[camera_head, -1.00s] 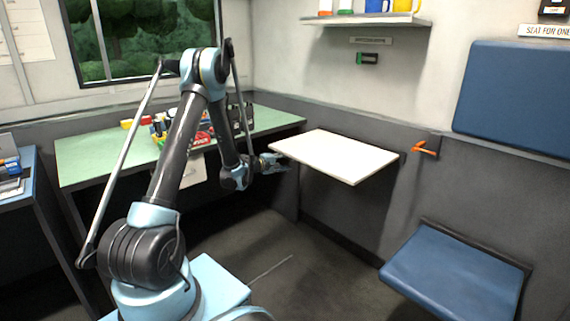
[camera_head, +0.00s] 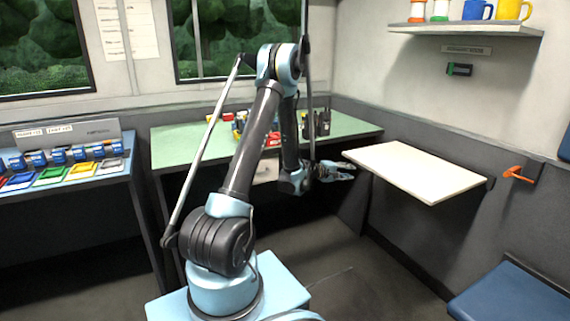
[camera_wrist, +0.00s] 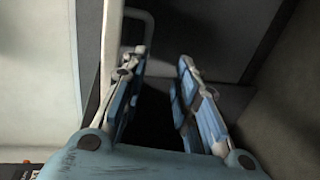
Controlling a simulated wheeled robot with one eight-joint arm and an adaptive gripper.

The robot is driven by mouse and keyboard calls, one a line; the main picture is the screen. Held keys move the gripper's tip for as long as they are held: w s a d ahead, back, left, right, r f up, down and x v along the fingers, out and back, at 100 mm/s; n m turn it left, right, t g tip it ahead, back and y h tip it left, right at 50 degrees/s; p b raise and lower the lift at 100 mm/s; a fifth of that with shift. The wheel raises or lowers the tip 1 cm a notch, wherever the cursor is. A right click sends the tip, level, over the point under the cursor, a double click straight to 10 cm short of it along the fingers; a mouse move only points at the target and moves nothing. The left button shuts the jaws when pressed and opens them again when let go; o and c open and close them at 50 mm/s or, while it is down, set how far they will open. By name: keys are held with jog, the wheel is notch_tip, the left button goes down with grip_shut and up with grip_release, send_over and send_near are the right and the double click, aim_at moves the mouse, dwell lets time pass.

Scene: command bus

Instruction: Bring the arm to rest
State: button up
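My gripper (camera_head: 338,171) hangs at the end of my bent arm in the head view, in front of the green table and left of the white fold-out shelf. In the wrist view my gripper (camera_wrist: 160,95) shows two blue fingers standing apart, with nothing between them. It is open and empty. My arm is folded, with its elbow high in front of the window wall and its forearm pointing down.
The white shelf (camera_head: 415,172) is just right of my gripper. The green table (camera_head: 183,146) carries several small items behind my arm. A blue desk (camera_head: 60,183) with radios is at left, a blue seat (camera_head: 512,296) at lower right. Open floor lies between.

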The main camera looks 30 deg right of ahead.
jog(key=w+a+r+t+y, duration=0.1)
jog(key=w+a+r, duration=0.35)
jog(key=a, duration=0.25)
jog(key=w+a+r+t+y, duration=0.1)
jog(key=w+a+r+y, duration=0.1)
jog(key=w+a+r, duration=0.4)
jog(key=w+a+r+t+y, duration=0.1)
jog(key=a+r+t+y, duration=0.15)
jog(key=a, duration=1.85)
jog(key=s+a+f+y, duration=0.1)
jog(key=s+a+y, duration=0.2)
jog(key=a, duration=0.7)
jog(key=s+a+y, duration=0.2)
jog(key=s+a, duration=0.1)
jog(key=a, duration=0.7)
jog(key=s+a+f+n+y, duration=0.1)
jog(key=s+a+f+y, duration=0.1)
jog(key=s+a, duration=0.4)
jog(key=s+a+f+y, duration=0.3)
jog(key=s+a, duration=0.3)
jog(key=a, duration=0.4)
jog(key=shift+s+a+f+n, duration=0.15)
jog(key=shift+s+n, duration=0.25)
